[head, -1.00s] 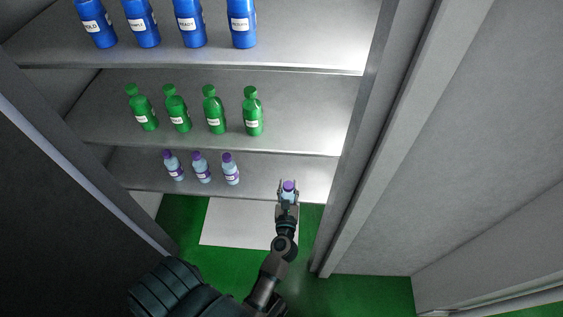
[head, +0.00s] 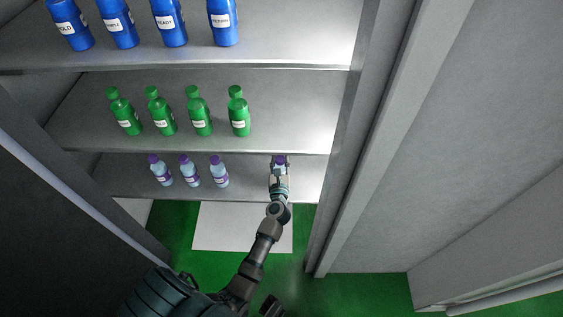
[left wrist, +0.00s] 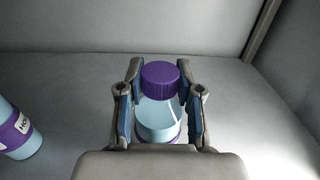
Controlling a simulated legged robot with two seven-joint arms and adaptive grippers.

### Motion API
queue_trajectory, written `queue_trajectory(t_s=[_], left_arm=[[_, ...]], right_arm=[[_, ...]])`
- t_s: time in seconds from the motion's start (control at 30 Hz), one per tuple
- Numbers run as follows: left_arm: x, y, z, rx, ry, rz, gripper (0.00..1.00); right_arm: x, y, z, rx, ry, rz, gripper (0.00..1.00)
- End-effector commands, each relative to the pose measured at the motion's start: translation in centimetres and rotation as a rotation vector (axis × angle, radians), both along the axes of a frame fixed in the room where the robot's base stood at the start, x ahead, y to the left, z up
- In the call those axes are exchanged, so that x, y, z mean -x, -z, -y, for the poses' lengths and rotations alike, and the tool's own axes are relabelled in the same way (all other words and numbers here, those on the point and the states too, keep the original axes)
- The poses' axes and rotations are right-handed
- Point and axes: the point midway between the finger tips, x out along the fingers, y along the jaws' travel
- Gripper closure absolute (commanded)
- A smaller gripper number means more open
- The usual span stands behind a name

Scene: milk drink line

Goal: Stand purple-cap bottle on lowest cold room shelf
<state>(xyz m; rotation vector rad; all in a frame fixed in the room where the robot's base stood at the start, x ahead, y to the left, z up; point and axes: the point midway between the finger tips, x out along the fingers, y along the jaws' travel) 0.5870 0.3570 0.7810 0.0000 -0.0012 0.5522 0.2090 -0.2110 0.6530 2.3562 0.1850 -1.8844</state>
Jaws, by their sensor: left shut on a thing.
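The purple-cap bottle (left wrist: 160,115) is pale blue with a purple cap and stands upright between the fingers of my left gripper (left wrist: 160,105). In the head view the bottle (head: 280,160) shows only its top, and my left gripper (head: 279,172) hides the rest. The gripper is shut on it and reaches over the lowest shelf (head: 240,193), to the right of the row of purple-cap bottles. I cannot tell whether the bottle's base touches the shelf.
Three purple-cap bottles (head: 190,172) stand on the lowest shelf to the left. Several green bottles (head: 200,115) stand on the shelf above and several blue bottles (head: 169,25) on the top one. A side wall (head: 335,150) bounds the right. Shelf space around my gripper is bare.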

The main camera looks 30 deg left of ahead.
Motion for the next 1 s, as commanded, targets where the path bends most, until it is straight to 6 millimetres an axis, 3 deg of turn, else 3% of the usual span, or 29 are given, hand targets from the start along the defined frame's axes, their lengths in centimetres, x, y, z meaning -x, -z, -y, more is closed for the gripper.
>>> queue_trajectory(t_s=[0.47, 0.5, 0.6, 1.0], left_arm=[[-0.02, 0.2, 0.02, 0.0, 0.0, 0.004, 1.0], [0.0, 0.3, 0.01, 0.001, 0.0, 0.002, 0.6], [0.0, 0.27, 0.01, 0.001, 0.0, 0.002, 0.4], [0.25, 0.1, 0.2, 0.002, 0.0, 0.001, 0.4]], right_arm=[[-0.43, -0.38, -0.09, -0.004, -0.001, 0.023, 0.6], [-0.53, -0.41, -0.12, -0.005, -0.002, 0.026, 0.6], [-0.51, -0.42, -0.11, -0.005, -0.002, 0.025, 0.6], [-0.04, -0.55, 0.0, -0.001, 0.0, 0.004, 0.6]])
